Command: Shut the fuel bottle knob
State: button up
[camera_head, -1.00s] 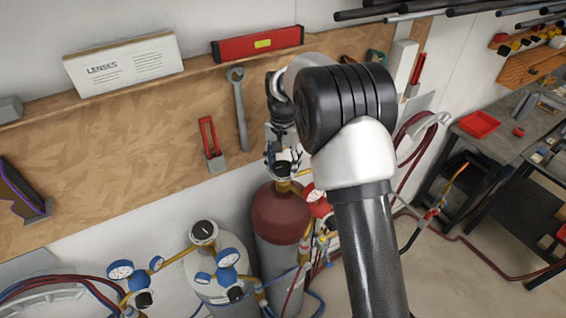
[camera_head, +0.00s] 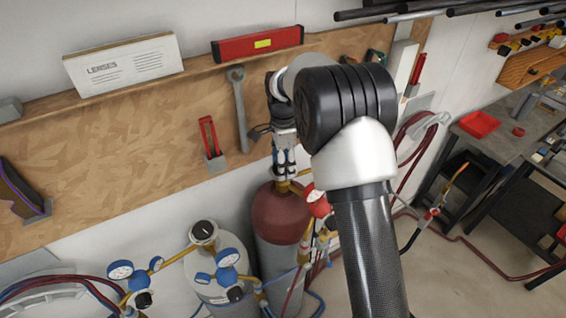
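The fuel bottle is the dark red-topped cylinder (camera_head: 279,214) standing against the wall, right of a pale bottle. Its knob is at the top of its brass valve (camera_head: 284,187) and is mostly hidden by my gripper. My gripper (camera_head: 284,172) points straight down over the valve, with its fingertips at the knob, one on each side. I cannot tell whether the fingers press on the knob.
A pale bottle (camera_head: 200,272) with blue-rimmed gauges stands close on the left. A red gauge (camera_head: 317,203) and hoses sit just right of the fuel bottle's valve. The wooden tool board (camera_head: 120,150) is close behind my gripper.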

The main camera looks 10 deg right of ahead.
jog(key=m, duration=0.5)
jog(key=shift+m, duration=0.4)
dwell(0.3)
jog(key=o, duration=1.1)
jog(key=shift+c, duration=0.2)
notch_tip(320, 180, up, 12)
